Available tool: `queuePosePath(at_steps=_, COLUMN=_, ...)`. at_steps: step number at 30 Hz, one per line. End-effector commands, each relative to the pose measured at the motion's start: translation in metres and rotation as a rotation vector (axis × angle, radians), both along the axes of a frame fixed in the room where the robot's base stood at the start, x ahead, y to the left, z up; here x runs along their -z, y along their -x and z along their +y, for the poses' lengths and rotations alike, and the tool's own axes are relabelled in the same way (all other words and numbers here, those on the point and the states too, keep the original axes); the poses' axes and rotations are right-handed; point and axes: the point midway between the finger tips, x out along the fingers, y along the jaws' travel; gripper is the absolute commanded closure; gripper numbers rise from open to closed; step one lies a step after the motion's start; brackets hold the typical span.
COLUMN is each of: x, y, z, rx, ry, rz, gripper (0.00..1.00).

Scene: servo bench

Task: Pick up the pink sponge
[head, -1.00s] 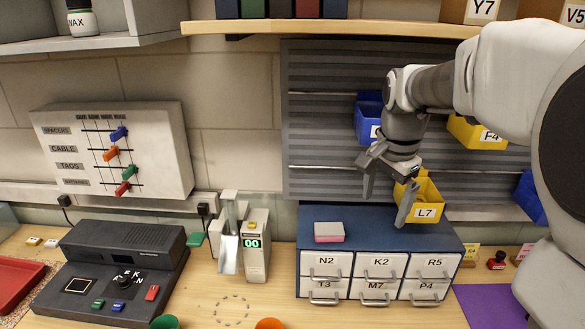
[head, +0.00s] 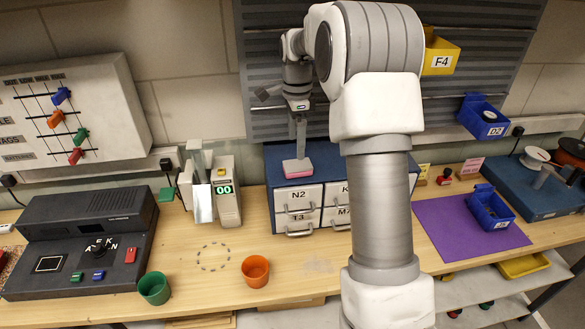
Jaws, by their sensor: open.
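The pink sponge (head: 297,169) has a grey upper layer and lies on top of the blue drawer cabinet (head: 277,163), near its left end. My gripper (head: 299,152) points down directly over the sponge. Its fingers line up in this view, so only one shows clearly. The fingertip is at or just above the sponge's top; I cannot tell whether it touches. The jaws are open and hold nothing. My arm hides the right part of the cabinet.
A dispenser with a green display (head: 228,190) stands left of the cabinet. An orange cup (head: 255,270) and a green cup (head: 155,288) stand in front. A purple mat (head: 450,228) with a blue bin (head: 490,208) lies to the right. A slatted panel rises behind.

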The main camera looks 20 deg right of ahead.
Motion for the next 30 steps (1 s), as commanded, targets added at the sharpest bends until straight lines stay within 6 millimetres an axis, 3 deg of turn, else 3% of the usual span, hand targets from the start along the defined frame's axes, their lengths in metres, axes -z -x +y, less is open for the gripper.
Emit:
queuePosePath(at_steps=17, x=0.069, y=0.0, z=-0.004, rx=0.003, ry=-0.002, rz=0.004, gripper=0.03)
queuePosePath(at_steps=26, x=0.074, y=0.0, z=-0.005, rx=0.002, ry=0.0, rz=0.001, gripper=0.03)
queuePosePath(at_steps=30, x=0.074, y=0.0, z=-0.005, rx=0.002, ry=0.0, rz=0.001, gripper=0.28)
